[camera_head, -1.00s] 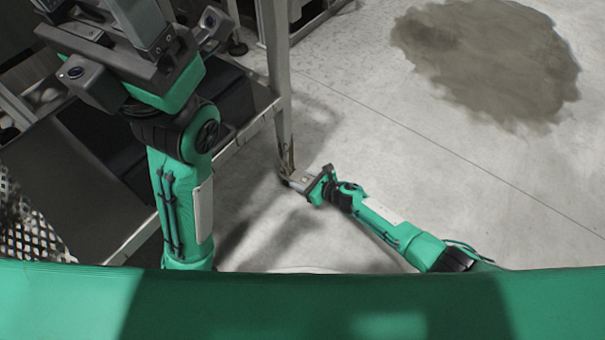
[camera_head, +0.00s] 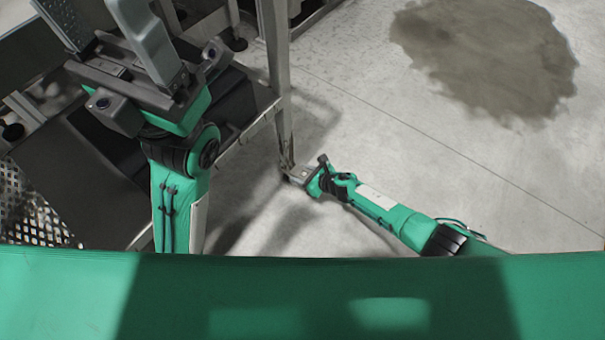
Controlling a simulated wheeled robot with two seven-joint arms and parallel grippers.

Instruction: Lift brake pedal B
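I cannot make out brake pedal B for certain in the head view. My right gripper (camera_head: 287,166) is low, at the foot of a grey metal post (camera_head: 274,75). Its fingertips are small and dark against the post, so I cannot tell whether they are open or shut, or whether they touch anything. My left gripper (camera_head: 103,22) is large at the upper left, above the dark conveyor-like surface. Its two grey fingers stand wide apart with nothing seen between them; the tips run towards the top edge of the picture.
A dark flat belt or panel (camera_head: 65,165) with a metal side rail lies under my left arm. A perforated metal panel (camera_head: 28,212) is at the far left. The pale concrete floor (camera_head: 400,140) to the right is open, with a dark wet-looking patch (camera_head: 490,60).

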